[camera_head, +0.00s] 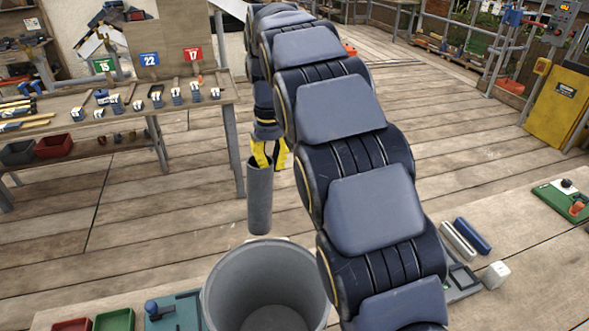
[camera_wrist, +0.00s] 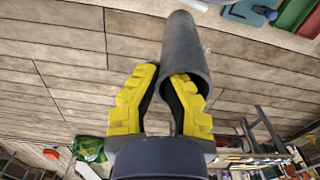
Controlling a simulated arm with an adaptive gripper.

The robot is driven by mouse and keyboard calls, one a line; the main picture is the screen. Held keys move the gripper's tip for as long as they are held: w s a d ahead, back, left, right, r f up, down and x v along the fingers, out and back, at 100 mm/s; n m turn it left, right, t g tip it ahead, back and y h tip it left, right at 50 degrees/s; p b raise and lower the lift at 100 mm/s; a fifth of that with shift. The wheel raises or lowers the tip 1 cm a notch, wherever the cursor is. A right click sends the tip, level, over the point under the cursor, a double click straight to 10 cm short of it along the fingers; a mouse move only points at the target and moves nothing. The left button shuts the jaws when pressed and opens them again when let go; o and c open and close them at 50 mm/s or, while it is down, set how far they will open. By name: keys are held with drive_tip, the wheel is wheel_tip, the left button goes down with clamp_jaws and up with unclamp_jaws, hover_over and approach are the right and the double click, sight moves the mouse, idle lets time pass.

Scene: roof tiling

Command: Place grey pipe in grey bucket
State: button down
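The grey pipe (camera_head: 259,203) hangs upright from my gripper (camera_head: 268,155) in the head view. In the wrist view, one yellow finger of my gripper (camera_wrist: 165,80) is inside the open end of the pipe (camera_wrist: 186,45) and the other is outside, pinching its wall. The grey bucket (camera_head: 223,291) stands open at the bottom centre of the head view. The pipe's lower end shows just above the bucket's far rim in the picture, apart from it. I cannot tell its exact height over the rim. My arm covers the bucket's right edge.
A teal tray (camera_head: 178,315) and green bin (camera_head: 115,320) sit left of the bucket. Grey and blue bars (camera_head: 465,236) and a white block (camera_head: 496,275) lie to the right on the table. A workbench (camera_head: 130,110) with tools stands behind at left.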

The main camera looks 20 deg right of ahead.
drive_tip(key=shift+s+a+r+m, duration=0.15)
drive_tip(key=shift+a+r, duration=0.15)
drive_tip(key=shift+a, duration=0.15)
drive_tip(key=shift+s+a+r+m, duration=0.15)
drive_tip(key=shift+a+r, duration=0.15)
drive_tip(key=shift+a, duration=0.15)
drive_tip(key=s+a+r+n, duration=0.4)
drive_tip(key=s+r+n, duration=0.7)
drive_tip(key=n, duration=0.7)
wheel_tip(320, 180, down, 20)
drive_tip(key=shift+s+d, duration=0.2)
drive_tip(key=shift+s, duration=0.1)
drive_tip(key=c, duration=1.1)
unclamp_jaws()
drive_tip(key=shift+m, duration=0.3)
